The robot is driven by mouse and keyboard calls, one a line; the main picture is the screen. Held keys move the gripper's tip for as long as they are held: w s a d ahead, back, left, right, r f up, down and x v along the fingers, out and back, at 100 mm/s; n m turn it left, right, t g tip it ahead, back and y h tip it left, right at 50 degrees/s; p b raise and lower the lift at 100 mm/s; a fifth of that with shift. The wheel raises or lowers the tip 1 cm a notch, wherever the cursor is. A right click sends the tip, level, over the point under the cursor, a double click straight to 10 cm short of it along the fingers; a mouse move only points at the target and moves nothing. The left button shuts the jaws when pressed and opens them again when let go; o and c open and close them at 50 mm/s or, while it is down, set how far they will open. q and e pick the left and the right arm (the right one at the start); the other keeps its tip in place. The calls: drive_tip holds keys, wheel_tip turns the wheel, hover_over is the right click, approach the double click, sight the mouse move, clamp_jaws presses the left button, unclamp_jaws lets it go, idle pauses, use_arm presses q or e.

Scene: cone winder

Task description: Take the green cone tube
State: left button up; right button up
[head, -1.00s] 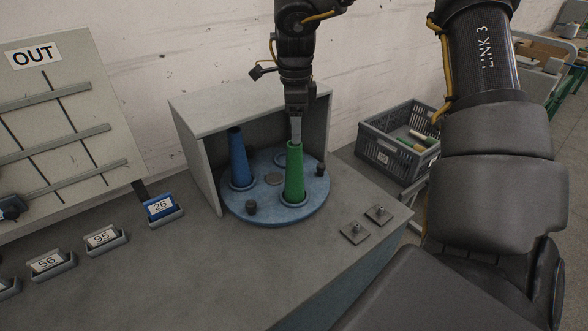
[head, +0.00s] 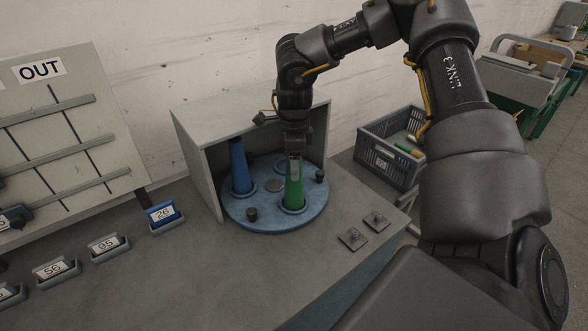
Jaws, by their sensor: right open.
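The green cone tube (head: 294,192) stands upright on a ringed seat at the front right of the round blue turntable (head: 270,220). My right gripper (head: 295,170) points down at its top from above, with its fingers at the upper part of the tube. The jaws are open, and the gripper hides the tube's tip. Whether a finger touches the tube cannot be told. My left gripper is not in view.
A blue cone tube (head: 240,168) stands on the turntable to the left. A grey hood (head: 200,165) encloses the back. Small dark knobs (head: 252,214) stand on the turntable. A grey crate (head: 385,165) is at the right. Bench space in front is clear.

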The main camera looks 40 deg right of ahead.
drive_tip(key=c, duration=1.2)
drive_tip(key=shift+r, duration=0.1)
